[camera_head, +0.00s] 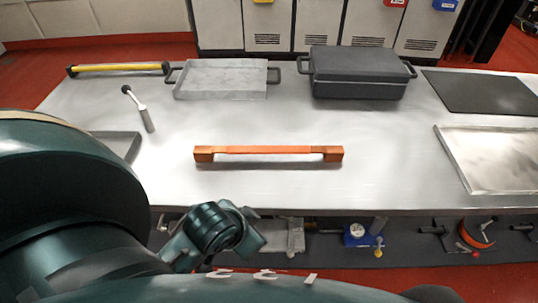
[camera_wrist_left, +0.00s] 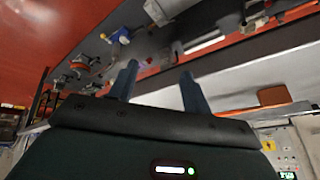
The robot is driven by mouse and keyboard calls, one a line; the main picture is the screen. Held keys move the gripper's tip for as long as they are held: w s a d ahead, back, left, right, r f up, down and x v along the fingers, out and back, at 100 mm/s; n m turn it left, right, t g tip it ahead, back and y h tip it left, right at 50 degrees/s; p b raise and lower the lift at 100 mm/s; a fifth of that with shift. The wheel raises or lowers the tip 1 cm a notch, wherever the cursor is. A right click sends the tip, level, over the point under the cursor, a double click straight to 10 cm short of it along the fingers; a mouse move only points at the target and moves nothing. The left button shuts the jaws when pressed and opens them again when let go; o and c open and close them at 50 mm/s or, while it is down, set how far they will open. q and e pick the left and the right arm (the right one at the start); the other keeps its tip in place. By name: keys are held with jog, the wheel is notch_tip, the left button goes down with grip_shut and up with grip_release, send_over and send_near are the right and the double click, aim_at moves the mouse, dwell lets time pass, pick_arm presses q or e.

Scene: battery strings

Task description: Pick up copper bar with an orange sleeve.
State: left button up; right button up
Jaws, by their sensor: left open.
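The copper bar with an orange sleeve (camera_head: 268,150) lies flat and level across the middle of the grey table, with a copper block at each end. In the left wrist view an orange-brown block (camera_wrist_left: 273,95) shows at the table's edge; it may be one end of this bar. My left gripper (camera_wrist_left: 159,68) is open and empty, its two dark fingers apart. In the head view my left arm's wrist is low, near the table's front edge, apart from the bar; its fingers cannot be made out there. My right gripper is in neither view.
Behind the bar are a grey tray (camera_head: 222,92), a dark lidded case (camera_head: 358,88) and a yellow-handled bar (camera_head: 118,68). A small tool (camera_head: 140,108) lies left. A shallow tray (camera_head: 490,150) and black mat (camera_head: 485,92) are right. Table around the bar is clear.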

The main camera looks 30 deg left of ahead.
pick_arm(q)
jog(key=w+r+m+t, duration=0.1)
jog(key=w, duration=0.2)
jog(key=w+a+r+m+t, duration=0.1)
jog(key=w, duration=0.1)
jog(key=w+a+r+m+t+y, duration=0.1)
jog(key=w+r+t, duration=0.1)
jog(key=w, duration=0.1)
jog(key=shift+w+r, duration=0.1)
jog(key=shift+w, duration=0.25)
jog(key=w+d+r+m+t+h, duration=0.3)
jog(key=w+r+m+t+h, duration=0.4)
jog(key=w+r+m, duration=0.6)
jog(key=m+g, duration=1.3)
jog(key=m, duration=1.5)
send_near(268, 149)
jog(key=x, duration=0.3)
jog(key=p+x, duration=0.1)
jog(key=shift+w+a+f, duration=0.2)
jog(key=shift+f, duration=0.05)
jog(key=shift+m, duration=0.3)
jog(key=shift+d+p+x, duration=0.2)
jog(key=shift+p+x, duration=0.5)
jog(key=shift+x, duration=2.4)
jog(key=shift+s+r, duration=0.1)
jog(key=shift+s, duration=0.05)
